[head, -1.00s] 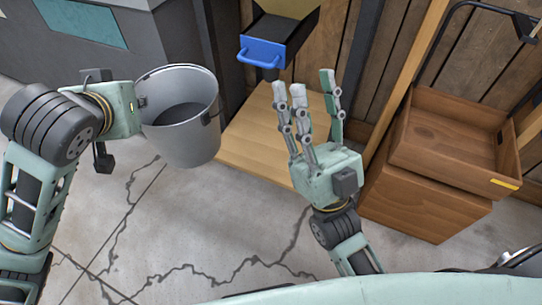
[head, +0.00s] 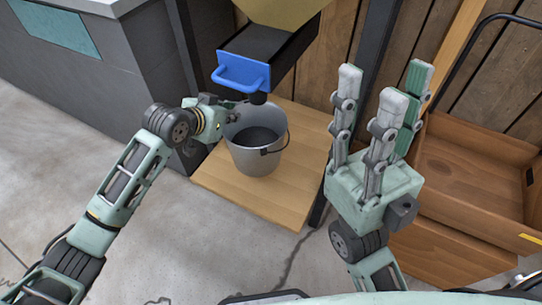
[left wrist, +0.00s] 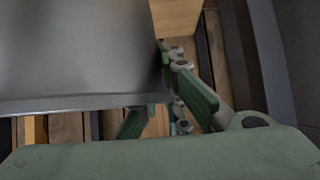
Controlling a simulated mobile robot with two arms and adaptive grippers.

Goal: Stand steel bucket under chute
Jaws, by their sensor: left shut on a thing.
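The grey steel bucket (head: 257,157) is upright over the light wooden platform (head: 285,205), just below and in front of the chute (head: 275,55) with its blue handle (head: 241,76). I cannot tell whether its base touches the platform. My left gripper (head: 222,115) is shut on the bucket's left rim; its fingers are partly hidden. In the left wrist view the bucket wall (left wrist: 80,50) fills the upper left beside the green fingers (left wrist: 185,100). My right gripper (head: 385,95) points up, open and empty, to the right of the platform.
A dark post (head: 365,65) stands right of the chute. Brown wooden crates (head: 465,170) are at the right. A grey counter (head: 110,80) stands at the back left. Concrete floor (head: 150,240) is clear in front of the platform.

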